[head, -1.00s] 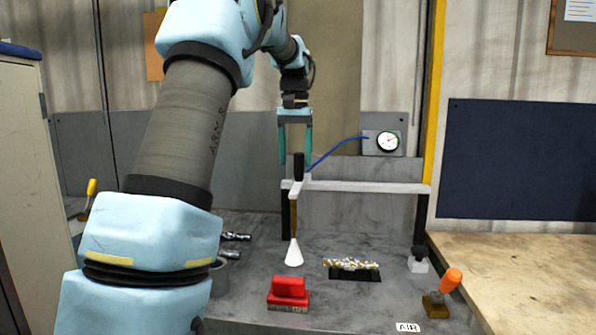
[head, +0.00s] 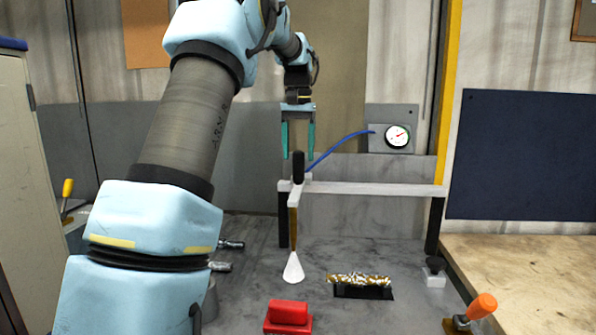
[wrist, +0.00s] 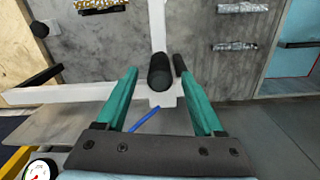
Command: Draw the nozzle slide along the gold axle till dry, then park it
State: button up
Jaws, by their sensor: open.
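The nozzle slide has a black upright handle (head: 298,167) on a white block (head: 297,190), with a brown tube (head: 293,232) down to a white cone nozzle (head: 293,268). It sits near the left end of a white rail (head: 375,189). The gold axle (head: 360,279), speckled white, lies to the right of the nozzle. My gripper (head: 298,156) is open, its teal fingers either side of the handle's top. In the wrist view, the handle (wrist: 160,72) shows between the fingertips; I cannot tell whether either touches it.
A blue hose (head: 340,145) runs from the slide to a round gauge (head: 397,136). The axle rests on a black holder (head: 362,292). A red block (head: 288,315) sits in front, and an orange-handled lever (head: 482,306) stands front right. Dark posts (head: 434,225) carry the rail.

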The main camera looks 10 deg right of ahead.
aim_at(298, 184)
jog(key=shift+f+p, duration=0.55)
jog(key=shift+f, duration=2.5)
grip_shut()
